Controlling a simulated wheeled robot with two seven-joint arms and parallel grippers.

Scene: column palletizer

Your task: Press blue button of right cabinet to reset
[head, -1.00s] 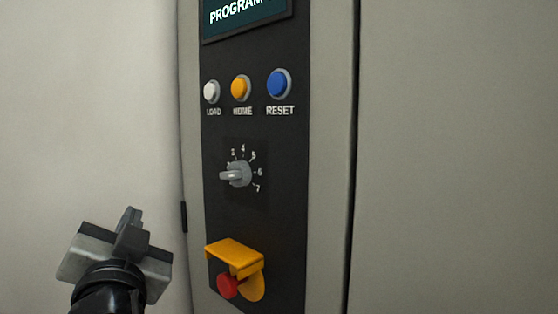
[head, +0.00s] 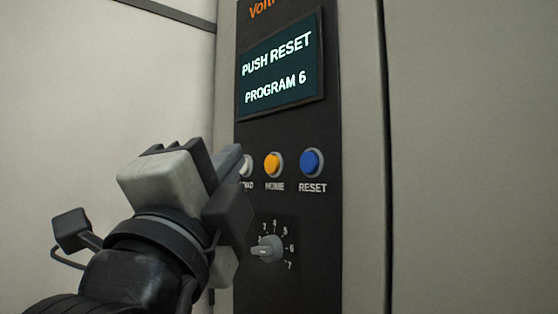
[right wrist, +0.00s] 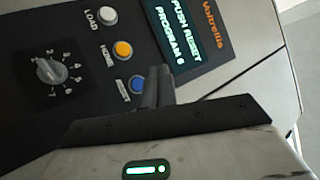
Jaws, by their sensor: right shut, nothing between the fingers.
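The blue RESET button (head: 312,163) is at the right end of a row of three on the cabinet's black panel (head: 330,235). My right gripper (head: 232,160) is shut and empty, left of the blue button, partly covering the white LOAD button (head: 247,166). In the right wrist view the shut fingertips (right wrist: 159,82) appear just beside the blue button (right wrist: 138,85). I cannot tell whether they touch it. The screen (head: 280,70) reads "PUSH RESET" and "PROGRAM 6". My left gripper is not in view.
The yellow HOME button (head: 273,165) sits between the white and blue buttons. A grey rotary knob (head: 267,249) with a number scale is below them. Plain cabinet surface (head: 470,160) lies to the right of the panel, and a pale wall (head: 90,110) to the left.

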